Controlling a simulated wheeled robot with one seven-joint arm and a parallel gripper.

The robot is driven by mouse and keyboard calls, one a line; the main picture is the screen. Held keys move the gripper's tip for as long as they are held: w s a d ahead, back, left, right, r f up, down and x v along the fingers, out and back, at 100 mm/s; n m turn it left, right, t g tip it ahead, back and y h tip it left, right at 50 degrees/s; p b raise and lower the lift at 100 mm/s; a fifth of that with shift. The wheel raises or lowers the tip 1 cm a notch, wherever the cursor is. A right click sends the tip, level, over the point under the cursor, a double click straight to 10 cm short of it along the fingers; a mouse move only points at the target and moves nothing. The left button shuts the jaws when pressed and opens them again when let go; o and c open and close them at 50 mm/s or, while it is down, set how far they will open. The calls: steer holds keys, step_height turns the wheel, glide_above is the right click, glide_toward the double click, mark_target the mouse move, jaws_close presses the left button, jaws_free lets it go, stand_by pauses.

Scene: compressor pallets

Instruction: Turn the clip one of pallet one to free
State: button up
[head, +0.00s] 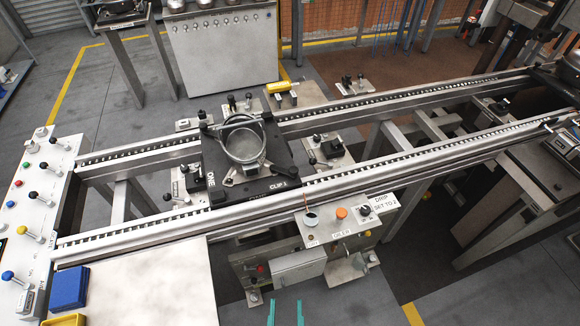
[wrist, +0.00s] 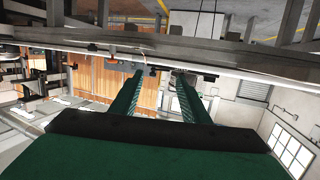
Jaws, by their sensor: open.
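Pallet one (head: 210,150) is a black plate marked ONE, sitting on the conveyor rails in the head view. A round metal compressor housing (head: 243,143) stands on it. The label CLIP 1 (head: 279,185) is on the pallet's near right edge. Small metal parts lie close to the label, but clip one's exact shape and turn are too small to tell. My gripper (head: 286,306) shows as two green fingertips at the bottom edge of the head view, apart from the pallet and nearer to me. In the wrist view my gripper (wrist: 156,82) is open, with nothing between its fingers.
The near rail (head: 150,230) runs between my gripper and the pallet. An oiler box (head: 338,228) with knobs and a DRIP SET TO 2 sign stands at the near rail. A control panel (head: 35,210), a blue bin (head: 69,288) and a bare table top (head: 150,285) are left.

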steer(key=w+a+f+t, duration=0.1)
steer(key=w, duration=1.4)
steer(key=m+t+h, duration=0.1)
steer(key=h, duration=0.1)
glide_toward(293, 176)
steer(key=shift+w+r, duration=0.1)
steer(key=shift+w, duration=0.65)
steer(key=w, duration=0.3)
steer(key=w+d, duration=0.1)
steer(key=w, duration=0.6)
steer(key=shift+w+d, duration=0.2)
jaws_close()
